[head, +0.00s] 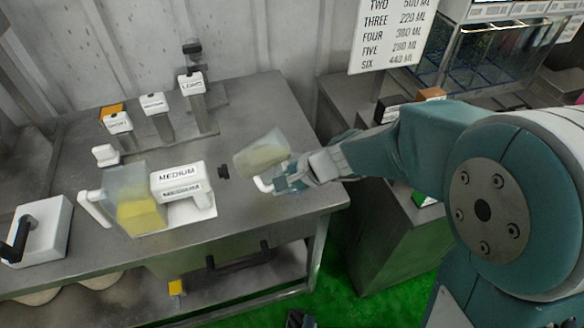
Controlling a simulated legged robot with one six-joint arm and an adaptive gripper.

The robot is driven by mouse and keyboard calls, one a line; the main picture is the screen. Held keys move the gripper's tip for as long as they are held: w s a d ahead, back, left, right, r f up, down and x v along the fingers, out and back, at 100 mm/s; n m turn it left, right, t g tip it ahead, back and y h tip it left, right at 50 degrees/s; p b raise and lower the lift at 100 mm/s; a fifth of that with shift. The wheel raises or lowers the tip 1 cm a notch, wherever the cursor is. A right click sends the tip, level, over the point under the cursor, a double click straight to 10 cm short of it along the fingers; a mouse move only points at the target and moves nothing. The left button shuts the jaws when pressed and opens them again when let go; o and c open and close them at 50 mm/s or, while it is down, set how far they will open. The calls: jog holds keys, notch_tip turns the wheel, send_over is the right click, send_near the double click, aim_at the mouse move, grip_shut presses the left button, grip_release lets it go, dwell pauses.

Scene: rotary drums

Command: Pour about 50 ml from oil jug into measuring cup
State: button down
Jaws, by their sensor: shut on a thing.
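My gripper (284,180) is shut on the white handle of a translucent jug (262,153). The jug is raised above the right part of the table and tilted, with pale yellow liquid inside. A second translucent vessel (128,184) with a white handle at its left stands upright on the table, left of the held one and apart from it. It has yellow liquid in its lower part. No printed marks can be read on either vessel, and no stream of liquid shows between them.
A white block labelled MEDIUM (178,178) stands right beside the standing vessel. Several labelled levers, one reading LONG (192,85), rise at the table's back. A white box with a black handle (38,228) is at left. A glass tank (490,55) stands at back right.

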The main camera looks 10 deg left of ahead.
jog(key=shift+a+f+g+y+p, duration=0.15)
jog(key=shift+f+g+y+p, duration=0.25)
jog(key=shift+y, duration=0.5)
dwell(1.8)
jog(key=h, duration=0.1)
jog(key=r+t+h, duration=0.1)
jog(key=shift+r+n+h, duration=0.3)
jog(key=shift+h, duration=0.1)
jog(key=shift+d+f+h, duration=0.25)
jog(key=shift+d+h, duration=0.15)
jog(key=shift+h, duration=0.3)
jog(key=shift+t, duration=0.3)
jog(key=shift+r+h, duration=0.25)
jog(key=shift+h, duration=0.65)
